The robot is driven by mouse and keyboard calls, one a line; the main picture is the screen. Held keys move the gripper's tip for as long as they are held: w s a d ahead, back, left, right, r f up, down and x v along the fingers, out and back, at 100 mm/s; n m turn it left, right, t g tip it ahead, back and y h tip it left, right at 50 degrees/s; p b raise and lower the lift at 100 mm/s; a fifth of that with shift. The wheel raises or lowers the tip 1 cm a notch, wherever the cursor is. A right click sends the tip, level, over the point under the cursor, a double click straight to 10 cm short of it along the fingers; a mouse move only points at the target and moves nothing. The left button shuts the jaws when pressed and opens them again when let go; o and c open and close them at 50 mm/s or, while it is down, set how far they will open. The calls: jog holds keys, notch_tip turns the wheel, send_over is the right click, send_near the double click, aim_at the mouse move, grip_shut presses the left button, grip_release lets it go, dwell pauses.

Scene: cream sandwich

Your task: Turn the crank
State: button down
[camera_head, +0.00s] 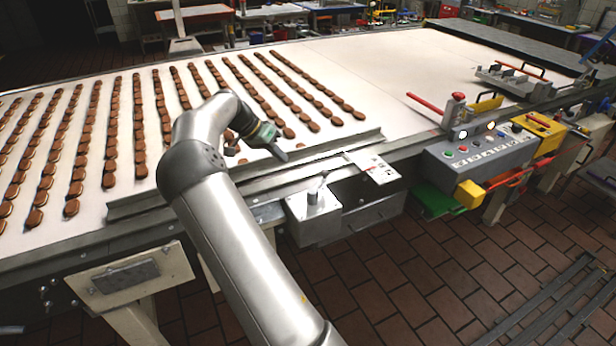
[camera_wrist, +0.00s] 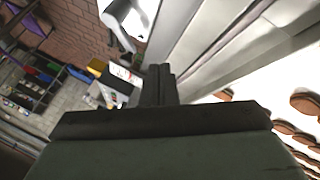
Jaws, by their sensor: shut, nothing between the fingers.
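A small upright metal handle (camera_head: 318,190) stands on a grey box (camera_head: 315,216) at the front edge of the conveyor; it looks like the crank. A red lever (camera_head: 425,103) with a grey mount sits further right, on the conveyor edge. My gripper (camera_head: 281,154) is above the front rail, up and left of the grey box, apart from both handles. In the wrist view, my gripper's dark fingers (camera_wrist: 160,85) are together with nothing between them. A shiny grey part (camera_wrist: 127,22) shows beyond them at the top; I cannot tell if it is the crank.
Rows of brown cookies (camera_head: 110,130) lie on the white belt (camera_head: 365,65) behind my gripper. A raised metal rail (camera_head: 340,140) runs along the front edge. A control box (camera_head: 480,152) with buttons and yellow parts is at the right. Tiled floor (camera_head: 430,270) is open in front.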

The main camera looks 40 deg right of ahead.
aim_at(319, 187)
jog(key=p+x, duration=0.1)
jog(key=x, duration=0.3)
jog(key=p+x, duration=0.1)
jog(key=x, duration=0.3)
jog(key=shift+s+d+f, duration=0.1)
jog(key=shift+s+d, duration=0.15)
jog(key=shift+s, duration=0.1)
jog(key=shift+s+d+p, duration=0.2)
jog(key=shift+s, duration=0.4)
jog(key=shift+s+d+p, duration=0.15)
jog(key=shift+s+p, duration=0.05)
jog(key=shift+s, duration=0.4)
jog(key=shift+s+d, duration=0.25)
jog(key=shift+s, duration=0.25)
jog(key=shift+w+a, duration=0.1)
